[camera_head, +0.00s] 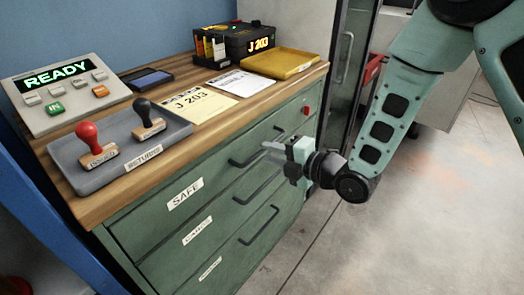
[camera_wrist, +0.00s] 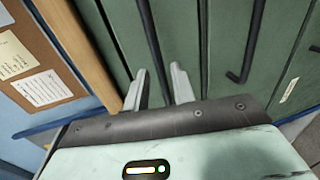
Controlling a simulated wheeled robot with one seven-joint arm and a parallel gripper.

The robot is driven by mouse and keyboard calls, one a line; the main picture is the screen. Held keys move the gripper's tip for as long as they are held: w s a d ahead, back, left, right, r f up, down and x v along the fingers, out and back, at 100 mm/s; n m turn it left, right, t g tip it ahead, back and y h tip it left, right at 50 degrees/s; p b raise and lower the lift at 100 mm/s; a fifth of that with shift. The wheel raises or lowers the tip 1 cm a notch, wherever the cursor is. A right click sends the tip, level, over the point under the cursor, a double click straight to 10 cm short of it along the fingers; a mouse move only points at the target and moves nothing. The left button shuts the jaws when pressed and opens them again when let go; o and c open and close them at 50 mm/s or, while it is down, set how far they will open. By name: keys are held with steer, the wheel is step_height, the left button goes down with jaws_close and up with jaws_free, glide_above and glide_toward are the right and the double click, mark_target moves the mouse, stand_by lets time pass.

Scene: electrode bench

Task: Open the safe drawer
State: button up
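The safe drawer (camera_head: 150,222) is the top drawer of the green cabinet, with a white SAFE label (camera_head: 185,194). Its front looks flush with the cabinet. Its dark bar handle (camera_head: 240,163) also shows in the wrist view (camera_wrist: 150,35). My gripper (camera_head: 272,147) is in front of this drawer, at the right part of the handle. In the wrist view, its two pale fingers (camera_wrist: 158,86) are spread, with the handle bar passing between them. The gripper is open; I cannot tell whether either finger touches the bar. The fingers partly cover the handle in the head view.
Two lower drawers have similar handles, the middle one (camera_head: 258,195) and the bottom one (camera_head: 260,226). The wooden top (camera_head: 95,207) carries a stamp tray (camera_head: 100,175), a READY console (camera_head: 50,110), papers and a yellow tray (camera_head: 283,62). Floor (camera_head: 400,230) in front is clear.

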mark_target(262, 151)
steer(key=shift+x, duration=1.75)
jaws_close()
